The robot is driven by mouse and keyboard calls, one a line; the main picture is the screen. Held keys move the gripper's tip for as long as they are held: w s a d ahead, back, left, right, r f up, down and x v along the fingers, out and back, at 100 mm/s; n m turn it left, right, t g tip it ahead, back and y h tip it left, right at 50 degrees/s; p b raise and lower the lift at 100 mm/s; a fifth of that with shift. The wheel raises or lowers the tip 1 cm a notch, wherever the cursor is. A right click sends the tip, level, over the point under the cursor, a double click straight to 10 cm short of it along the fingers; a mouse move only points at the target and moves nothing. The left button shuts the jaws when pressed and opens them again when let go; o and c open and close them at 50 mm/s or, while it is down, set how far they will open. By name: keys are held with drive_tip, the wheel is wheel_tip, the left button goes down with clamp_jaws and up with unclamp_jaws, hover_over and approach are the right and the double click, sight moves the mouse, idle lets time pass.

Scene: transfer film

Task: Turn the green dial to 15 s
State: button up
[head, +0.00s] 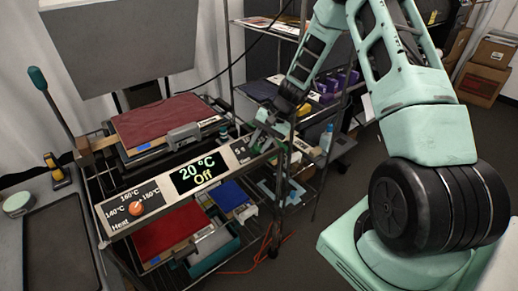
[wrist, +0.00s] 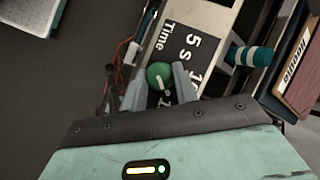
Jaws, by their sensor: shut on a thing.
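The green dial (wrist: 157,73) sits on the black Time panel (wrist: 186,62) in the wrist view. My gripper (wrist: 158,80) has one finger on each side of the dial and is shut on it. A pale mark shows on the dial, but I cannot tell exactly which label it points to. "5 s" is readable on the panel; the other labels are partly covered by a finger. In the head view my gripper (head: 264,130) is at the right end of the control bar and hides the dial. The display (head: 196,172) reads 20 °C and Off.
An orange Heat dial (head: 136,208) is at the bar's left end. A heat press with a red cloth (head: 165,118) stands behind the bar. Trays with red and blue cloths (head: 229,196) lie below. A wire rack post (head: 287,170) stands close to my arm.

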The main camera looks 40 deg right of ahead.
drive_tip(key=shift+d+f+m+b, duration=0.1)
drive_tip(key=shift+m+b, duration=0.2)
drive_tip(key=shift+m, duration=0.1)
drive_tip(key=o, duration=1)
drive_tip(key=b+v, duration=0.1)
drive_tip(key=v, duration=1)
drive_tip(key=b+v, duration=0.1)
drive_tip(key=v, duration=0.5)
drive_tip(key=shift+s+d+b, duration=0.3)
drive_tip(key=shift+d, duration=0.05)
